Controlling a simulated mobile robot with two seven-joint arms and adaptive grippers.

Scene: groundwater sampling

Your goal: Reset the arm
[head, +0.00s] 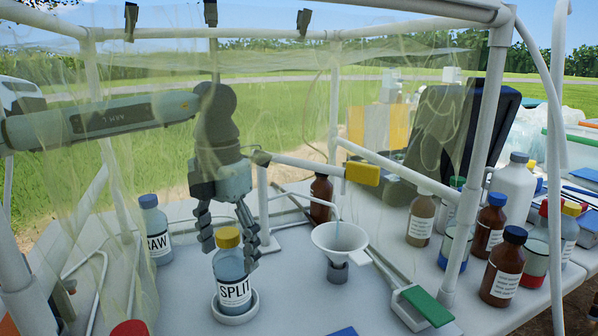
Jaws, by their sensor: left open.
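My left arm comes in from the left, and my left gripper (229,238) points down with its fingers spread open. The SPLIT bottle (232,271), clear with a yellow cap, stands upright in a white round dish (236,318) just below and between the fingertips. I cannot tell whether a finger touches it. The RAW bottle (154,230) with a blue-grey cap stands upright to the left. A white funnel (340,240) sits over a small grey holder to the right. My right gripper is not in view.
White frame posts (487,130) with thin clear sheeting surround the work table. A yellow-handled valve (362,173) on a white pipe is right of my gripper. Brown bottles (503,267) crowd the right side. A green-ended tray (427,306) lies at front right.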

